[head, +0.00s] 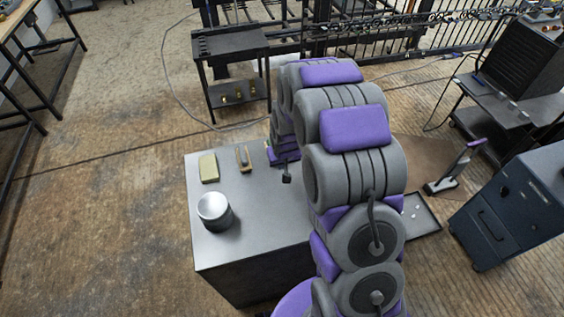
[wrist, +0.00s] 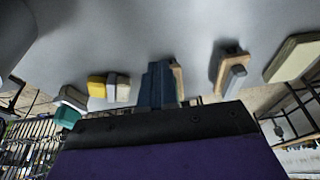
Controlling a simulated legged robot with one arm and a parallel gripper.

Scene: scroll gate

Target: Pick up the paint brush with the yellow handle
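In the wrist view, a yellow piece (wrist: 96,86) with pale grey sections beside it lies on the grey tabletop, left of centre. It looks like the yellow-handled paint brush, but it is foreshortened and I cannot be sure. I cannot find it in the head view, where my arm hides part of the table. My gripper (head: 286,172) is over the table's far side, mostly behind my arm. In the wrist view its dark and purple body (wrist: 160,130) fills the bottom.
The metal table (head: 260,225) carries a tan sponge (head: 208,168), a wooden-backed brush (head: 243,157) and a round tin (head: 215,211). A blue cabinet (head: 520,205) stands at right.

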